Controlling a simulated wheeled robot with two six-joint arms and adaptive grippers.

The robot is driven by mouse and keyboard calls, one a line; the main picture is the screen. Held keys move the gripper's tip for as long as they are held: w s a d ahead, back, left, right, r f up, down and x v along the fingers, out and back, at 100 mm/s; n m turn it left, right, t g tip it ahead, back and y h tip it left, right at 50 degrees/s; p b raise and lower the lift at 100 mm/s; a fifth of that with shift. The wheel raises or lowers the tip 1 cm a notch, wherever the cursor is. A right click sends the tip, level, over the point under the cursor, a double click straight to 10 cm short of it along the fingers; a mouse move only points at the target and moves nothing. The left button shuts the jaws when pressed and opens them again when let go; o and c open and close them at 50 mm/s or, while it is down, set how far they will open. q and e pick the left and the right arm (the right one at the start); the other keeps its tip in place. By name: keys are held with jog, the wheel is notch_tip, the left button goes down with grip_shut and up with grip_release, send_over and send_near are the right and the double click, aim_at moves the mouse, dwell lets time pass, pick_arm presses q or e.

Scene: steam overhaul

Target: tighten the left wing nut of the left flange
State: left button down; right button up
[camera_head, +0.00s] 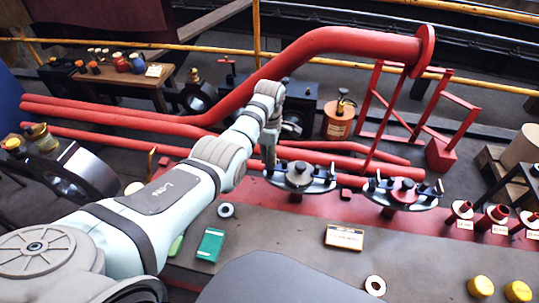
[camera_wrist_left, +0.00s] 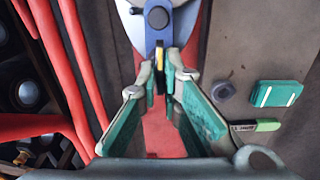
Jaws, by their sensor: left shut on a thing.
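The left flange (camera_head: 300,178) is a grey oval plate with a round grey centre, lying over a red pipe in the head view. Dark wing nuts stand at its ends; the right one (camera_head: 331,170) shows clearly. My left gripper (camera_head: 270,168) points down at the flange's left end and hides much of the left wing nut. In the left wrist view the green-padded fingers of my gripper (camera_wrist_left: 168,80) are closed on a narrow piece, the left wing nut (camera_wrist_left: 160,57), beside a blue part and the grey flange (camera_wrist_left: 185,22). My right gripper is out of view.
A second flange (camera_head: 385,197) with a red centre lies to the right. A green box (camera_head: 210,245), a grey ring (camera_head: 226,210) and an orange-white box (camera_head: 344,237) lie on the grey bench. A large red pipe (camera_head: 330,42) and red frame stand behind.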

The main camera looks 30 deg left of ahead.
pick_arm(q)
jog(key=shift+r+m, duration=0.1)
jog(key=shift+m, duration=0.2)
jog(key=m+p, duration=0.1)
jog(key=m, duration=0.1)
jog(key=shift+w+m+p, duration=0.1)
jog(key=shift+m+p, duration=0.2)
jog(key=shift+m, duration=0.1)
jog(key=m, duration=0.3)
jog(key=shift+m, duration=0.3)
jog(key=m, duration=0.5)
jog(key=shift+w, duration=0.2)
jog(key=m, duration=0.5)
jog(key=shift+d, duration=0.15)
jog(key=shift+m, duration=0.5)
jog(key=c, duration=1.8)
grip_release()
jog(key=shift+o, duration=0.2)
